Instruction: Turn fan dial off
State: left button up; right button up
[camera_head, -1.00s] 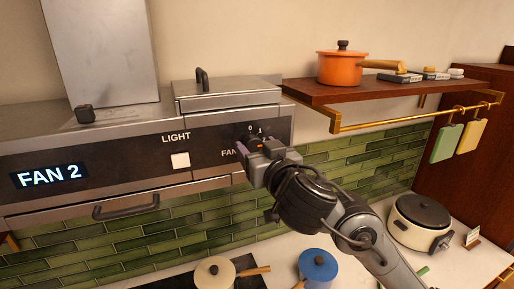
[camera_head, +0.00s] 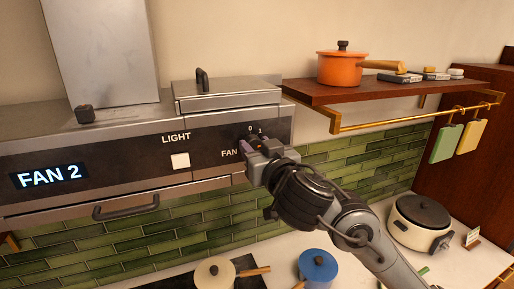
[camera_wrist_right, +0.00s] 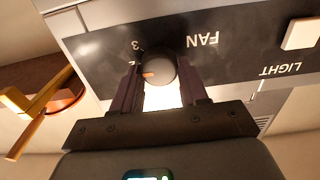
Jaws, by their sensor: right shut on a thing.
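The fan dial (camera_wrist_right: 158,70) is a dark round knob with an orange mark, on the dark front panel of the range hood. It sits between the two fingers of my right gripper (camera_wrist_right: 160,88) in the right wrist view, and the gripper is shut on it. In the head view my right gripper (camera_head: 250,149) is at the panel below the digits 0 and 1 and hides the dial. The display (camera_head: 49,176) at the left of the hood reads FAN 2. My left gripper is not in view.
A white light button (camera_head: 180,161) is left of the dial. A hood handle (camera_head: 126,207) juts out lower left. A wooden shelf (camera_head: 300,90) with an orange pot (camera_head: 341,69) is at the right. Pots and a rice cooker (camera_head: 418,222) stand on the counter below.

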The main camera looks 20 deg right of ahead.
jog(key=shift+n, duration=0.3)
jog(key=n, duration=0.3)
jog(key=shift+b, duration=0.4)
jog(key=n+b, duration=0.1)
jog(key=n, duration=0.4)
jog(key=shift+a+f, duration=0.1)
jog(key=n+b, duration=0.1)
jog(key=n, duration=0.5)
jog(key=shift+a+f+n, duration=0.1)
jog(key=shift+n, duration=1.6)
